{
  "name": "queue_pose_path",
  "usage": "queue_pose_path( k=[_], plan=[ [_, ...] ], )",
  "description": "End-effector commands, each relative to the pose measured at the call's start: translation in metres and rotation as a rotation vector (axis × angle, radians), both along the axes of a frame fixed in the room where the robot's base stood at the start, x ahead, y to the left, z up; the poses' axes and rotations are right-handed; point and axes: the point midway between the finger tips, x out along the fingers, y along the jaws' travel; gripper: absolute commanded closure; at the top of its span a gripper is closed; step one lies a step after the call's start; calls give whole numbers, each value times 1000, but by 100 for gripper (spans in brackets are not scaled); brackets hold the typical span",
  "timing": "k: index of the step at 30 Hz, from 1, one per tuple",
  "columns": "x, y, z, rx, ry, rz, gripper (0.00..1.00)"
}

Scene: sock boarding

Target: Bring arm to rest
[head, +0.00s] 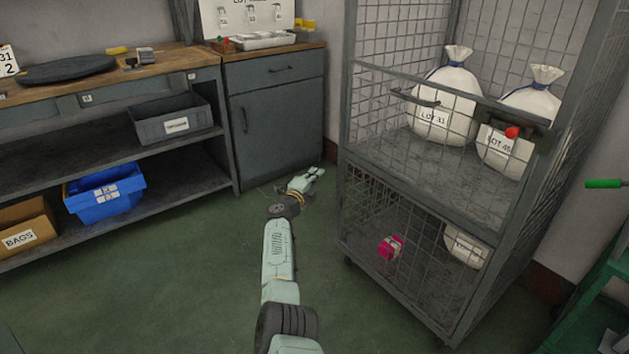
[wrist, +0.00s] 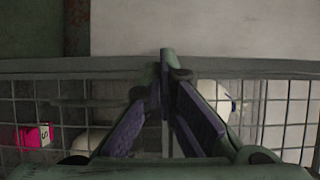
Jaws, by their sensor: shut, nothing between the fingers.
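My arm reaches forward over the green floor in the head view, and my gripper (head: 314,172) is at its far end, in front of the grey cabinet and left of the wire cage cart (head: 345,165). In the wrist view my gripper (wrist: 167,55) is shut, its fingertips together, with nothing seen between them. The mesh of the cage cart (wrist: 60,68) shows behind the fingers there. I cannot tell how far the fingers are from the mesh.
White sacks (head: 445,95) stand on the cart's upper shelf. A pink item (head: 391,248) and another sack (head: 466,246) lie below. At left is a bench with a blue bin (head: 104,194) and grey bin (head: 170,119). A green frame (head: 603,285) stands at right. Floor left of my arm is clear.

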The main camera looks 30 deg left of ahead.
Motion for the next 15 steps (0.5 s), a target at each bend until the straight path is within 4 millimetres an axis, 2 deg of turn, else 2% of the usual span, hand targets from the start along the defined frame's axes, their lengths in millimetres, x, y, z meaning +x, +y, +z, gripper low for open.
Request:
queue_pose_path(
  k=[1,6,10,15],
  plan=[
    [-19,10,5,-1,1,9,100],
    [-55,23,2,-2,0,8,100],
    [-75,30,1,-1,1,6,100],
    [-89,35,0,-2,0,5,100]
  ],
)
